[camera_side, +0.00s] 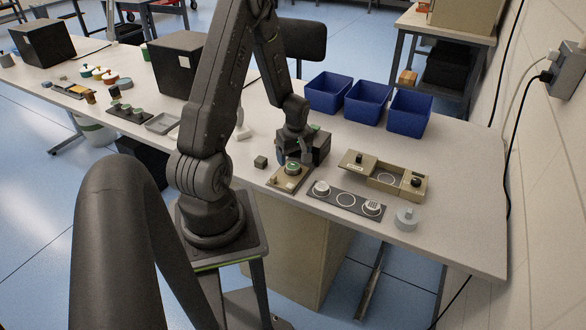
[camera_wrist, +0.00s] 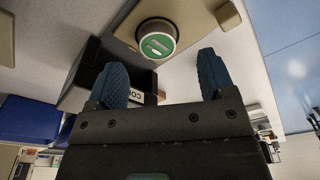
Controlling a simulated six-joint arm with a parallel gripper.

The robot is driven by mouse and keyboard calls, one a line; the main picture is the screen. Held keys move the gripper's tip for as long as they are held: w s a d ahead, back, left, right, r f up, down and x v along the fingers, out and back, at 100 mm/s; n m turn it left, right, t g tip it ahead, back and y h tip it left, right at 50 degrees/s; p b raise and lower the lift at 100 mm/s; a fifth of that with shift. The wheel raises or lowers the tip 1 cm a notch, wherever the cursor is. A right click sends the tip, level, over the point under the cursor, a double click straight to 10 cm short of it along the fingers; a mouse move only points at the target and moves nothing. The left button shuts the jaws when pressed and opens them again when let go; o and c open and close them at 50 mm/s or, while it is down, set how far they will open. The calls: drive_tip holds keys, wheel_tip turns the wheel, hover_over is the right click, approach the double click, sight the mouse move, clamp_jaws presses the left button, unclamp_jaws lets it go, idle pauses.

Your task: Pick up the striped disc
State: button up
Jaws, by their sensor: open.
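A round disc with a green top and pale bar-like marks (camera_wrist: 157,44) sits on a tan base plate (camera_wrist: 190,30) in the wrist view. It also shows in the side view (camera_side: 292,169), on the tan plate at the bench's front edge. I cannot tell for certain that its marks are stripes. Two white discs, left (camera_side: 321,188) and right (camera_side: 372,207), sit on a dark strip; their dark patterns are too small to read. My gripper (camera_wrist: 161,72) is open and empty, its blue fingertips apart, with the green disc beyond the gap. In the side view my gripper (camera_side: 293,156) is just behind the disc.
A tan tray press (camera_side: 384,181) with dark knobs stands right of the plate. A pale blue knobbed puck (camera_side: 407,219) lies at the front right. A small dark block (camera_side: 261,162) is left of the plate. Blue bins (camera_side: 367,103) line the back.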

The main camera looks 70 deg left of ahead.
sight(293, 165)
drive_tip(key=shift+w+a+f, duration=0.1)
drive_tip(key=shift+a+f, duration=0.1)
drive_tip(key=shift+f, duration=0.55)
drive_tip(key=shift+s+a+f, duration=0.1)
drive_tip(key=shift+a+f, duration=0.05)
drive_tip(key=shift+f, duration=0.65)
drive_tip(key=shift+w+a+f, duration=0.1)
drive_tip(key=shift+a+f, duration=0.1)
drive_tip(key=shift+f, duration=0.55)
drive_tip(key=shift+c, duration=0.2)
drive_tip(key=c, duration=1)
drive_tip(key=shift+r, duration=0.1)
